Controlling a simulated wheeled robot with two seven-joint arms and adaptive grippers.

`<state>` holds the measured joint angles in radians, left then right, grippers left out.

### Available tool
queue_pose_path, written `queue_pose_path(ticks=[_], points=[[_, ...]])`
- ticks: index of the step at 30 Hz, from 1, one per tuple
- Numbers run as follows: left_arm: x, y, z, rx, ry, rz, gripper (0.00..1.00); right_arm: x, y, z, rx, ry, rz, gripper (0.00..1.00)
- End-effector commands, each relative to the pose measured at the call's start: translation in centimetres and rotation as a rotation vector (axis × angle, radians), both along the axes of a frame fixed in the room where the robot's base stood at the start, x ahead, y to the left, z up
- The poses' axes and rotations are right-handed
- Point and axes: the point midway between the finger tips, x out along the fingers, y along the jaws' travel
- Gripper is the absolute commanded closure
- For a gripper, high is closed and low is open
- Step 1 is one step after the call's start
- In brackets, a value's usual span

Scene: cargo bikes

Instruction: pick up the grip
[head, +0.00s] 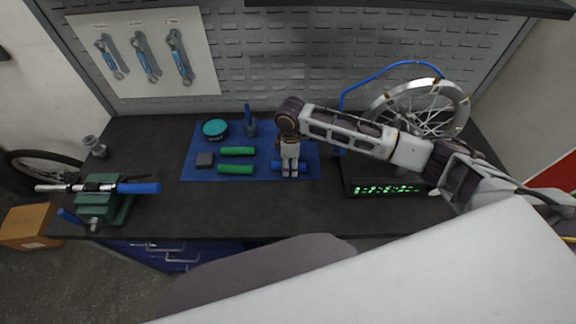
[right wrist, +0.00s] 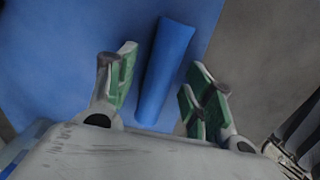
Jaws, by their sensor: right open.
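A blue grip (head: 276,166) lies on the blue mat (head: 200,170) in the head view, partly hidden by my right gripper (head: 290,174). In the right wrist view the blue grip (right wrist: 166,68) is a plain cylinder lying between the open green-padded fingers of my right gripper (right wrist: 162,78). The fingers stand apart on both sides of it, and no contact shows. Two green grips (head: 237,151) (head: 236,169) lie side by side on the mat, left of my right gripper. My left gripper is not in view.
A green vise (head: 104,204) at the left holds a bar with a blue grip (head: 139,188). A teal round tin (head: 215,128), a dark block (head: 205,159) and a cup (head: 250,128) stand on the mat. A lit display (head: 388,190) and a wheel (head: 461,104) are at the right.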

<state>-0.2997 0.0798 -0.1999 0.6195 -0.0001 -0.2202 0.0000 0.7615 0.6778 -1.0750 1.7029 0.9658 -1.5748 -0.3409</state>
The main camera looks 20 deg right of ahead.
Motion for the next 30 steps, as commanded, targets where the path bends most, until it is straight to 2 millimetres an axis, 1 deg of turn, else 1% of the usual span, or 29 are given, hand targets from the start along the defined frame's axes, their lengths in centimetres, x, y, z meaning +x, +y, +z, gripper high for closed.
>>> queue_pose_path(ticks=[5, 6, 15, 17, 18, 26, 30], points=[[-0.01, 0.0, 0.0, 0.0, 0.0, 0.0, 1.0, -0.01, 0.0, 0.01, 0.0, 0.0, 0.0, 0.48], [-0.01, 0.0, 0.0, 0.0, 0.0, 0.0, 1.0, -0.01, 0.0, 0.01, 0.0, 0.0, 0.0, 0.5], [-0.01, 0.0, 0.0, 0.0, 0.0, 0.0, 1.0, -0.01, -0.01, 0.02, 0.0, 0.0, 0.0, 0.88], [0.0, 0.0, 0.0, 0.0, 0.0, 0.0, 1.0, 0.0, -0.01, 0.02, 0.0, 0.0, 0.0, 0.96], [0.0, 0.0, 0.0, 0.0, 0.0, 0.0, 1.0, 0.0, -0.01, 0.03, 0.0, 0.0, 0.0, 0.98], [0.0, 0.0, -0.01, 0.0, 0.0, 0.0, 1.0, 0.01, 0.0, 0.14, 0.0, 0.0, 0.0, 0.98], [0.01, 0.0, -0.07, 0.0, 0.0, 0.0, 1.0, 0.04, 0.03, 0.73, 0.002, -0.002, 0.0, 0.98]])
